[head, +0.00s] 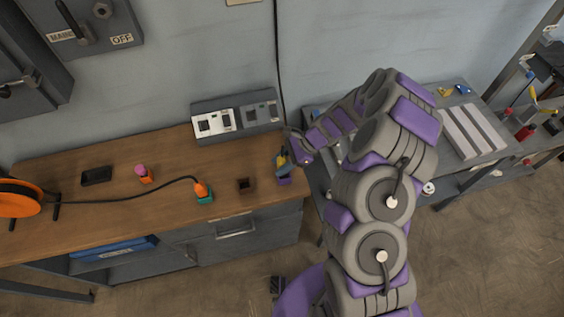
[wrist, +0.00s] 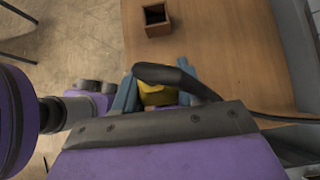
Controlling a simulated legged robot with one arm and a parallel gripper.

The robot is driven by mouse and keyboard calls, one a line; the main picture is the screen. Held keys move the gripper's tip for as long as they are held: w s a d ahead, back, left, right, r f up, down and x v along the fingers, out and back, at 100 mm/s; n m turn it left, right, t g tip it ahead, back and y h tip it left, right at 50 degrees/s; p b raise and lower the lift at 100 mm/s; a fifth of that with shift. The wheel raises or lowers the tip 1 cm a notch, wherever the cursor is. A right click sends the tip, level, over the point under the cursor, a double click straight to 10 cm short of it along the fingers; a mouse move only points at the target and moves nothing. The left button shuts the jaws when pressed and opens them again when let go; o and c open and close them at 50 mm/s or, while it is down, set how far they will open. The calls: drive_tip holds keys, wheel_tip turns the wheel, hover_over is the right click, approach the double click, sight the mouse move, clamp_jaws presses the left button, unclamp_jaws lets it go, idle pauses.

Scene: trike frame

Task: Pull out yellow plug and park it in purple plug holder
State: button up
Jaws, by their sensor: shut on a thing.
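The yellow plug (head: 281,160) is between the fingers of my gripper (head: 283,165) at the right end of the wooden bench. In the wrist view the yellow plug (wrist: 158,94) shows between two blue-grey fingers, with a dark curved cable or cover across it. My gripper is shut on it. The purple plug holder (head: 284,181) is directly below the plug, near the bench's front right corner. Whether the plug sits in the holder or just above it I cannot tell.
A brown empty holder (head: 245,186) stands left of the purple one. An orange plug (head: 201,189) is in a teal holder (head: 204,197), its cable running to an orange reel (head: 18,198). A pink plug (head: 141,170) stands further left. A socket box (head: 237,118) is at the back.

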drive_tip(key=shift+a+f, duration=0.3)
drive_tip(key=shift+f, duration=0.05)
drive_tip(key=shift+d, duration=0.1)
drive_tip(key=shift+d+r, duration=0.1)
drive_tip(key=shift+d, duration=0.1)
drive_tip(key=shift+r+p, duration=0.2)
drive_tip(key=shift+p, duration=0.1)
drive_tip(key=shift+a, duration=0.2)
drive_tip(key=shift+d, duration=0.5)
drive_tip(key=shift+p, duration=0.45)
idle(1.0)
drive_tip(key=shift+f+b, duration=0.8)
drive_tip(key=shift+f, duration=0.95)
drive_tip(key=o, duration=1.2)
drive_tip(key=shift+a, duration=0.1)
drive_tip(key=shift+c, duration=0.2)
